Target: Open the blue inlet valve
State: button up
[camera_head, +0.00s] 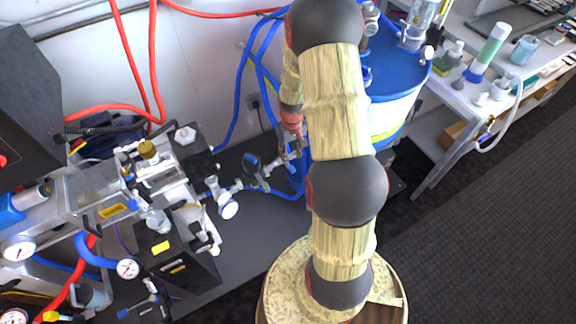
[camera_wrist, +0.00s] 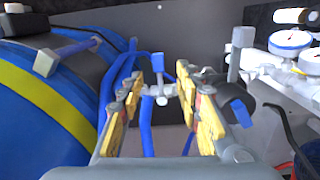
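My gripper (camera_wrist: 161,78) is open, with yellow-padded fingers apart on both sides of the wrist view. Between and beyond the fingertips is a small grey fitting with a blue square handle (camera_wrist: 157,62), among blue hoses. To the right, partly behind the right finger, is a dark round part with a blue lever (camera_wrist: 240,112). I cannot tell which of these is the inlet valve. In the head view, a dark blue valve handle (camera_head: 252,163) sits on a silver pipe line, left of my gripper (camera_head: 291,150). Contact with the fitting cannot be made out.
A blue drum with a yellow band (camera_head: 395,95) stands right of my gripper; its side (camera_wrist: 35,105) fills the left of the wrist view. Pump equipment with gauges (camera_head: 160,185) stands at left. A white bench (camera_head: 470,90) is at right. Dark floor (camera_head: 470,230) is clear at lower right.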

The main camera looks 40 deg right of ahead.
aim_at(292, 168)
jog(key=shift+w+d, duration=0.1)
jog(key=shift+f+n, duration=0.3)
notch_tip(292, 168, down, 7)
jog(key=b, duration=0.2)
jog(key=shift+b, duration=0.4)
jog(key=shift+c, duration=1)
grip_shut()
